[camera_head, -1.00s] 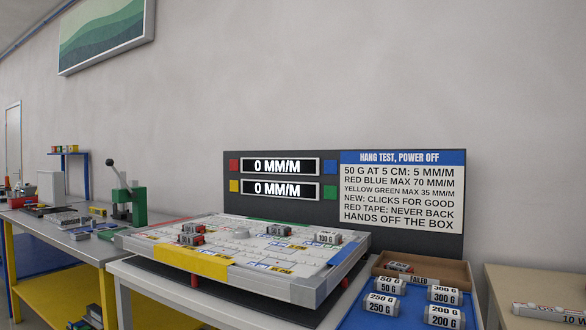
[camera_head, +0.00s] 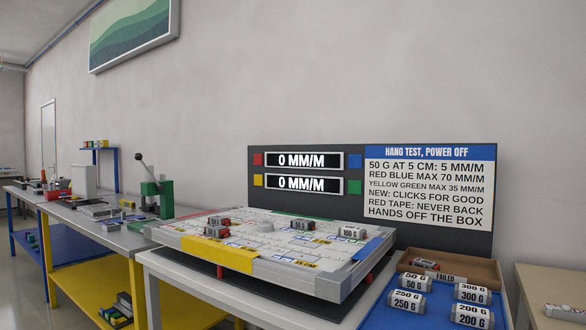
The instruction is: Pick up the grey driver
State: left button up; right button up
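Neither of my grippers is in view. I cannot tell for sure which thing is the grey driver. Small grey-and-red blocks (camera_head: 216,231) sit on the left part of the white raised board (camera_head: 205,257). Another small grey block (camera_head: 303,225) lies near the board's back edge. A similar grey-and-red piece (camera_head: 424,264) lies in the brown tray marked FAILED (camera_head: 482,279). The small parts are too small to make out in detail.
A weight marked 100 G (camera_head: 352,232) stands on the board. Several labelled weights (camera_head: 473,293) stand on a blue mat (camera_head: 380,317) at right. Behind is a dark panel (camera_head: 330,210) with two displays reading 0 MM/M. A green press (camera_head: 158,198) stands on the left bench.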

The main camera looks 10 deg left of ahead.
aim_at(215, 230)
jog(key=i+j, duration=0.45)
jog(key=i, duration=0.2)
jog(key=i+j+z, duration=0.15)
jog(key=i+j, duration=0.3)
jog(key=i, duration=0.2)
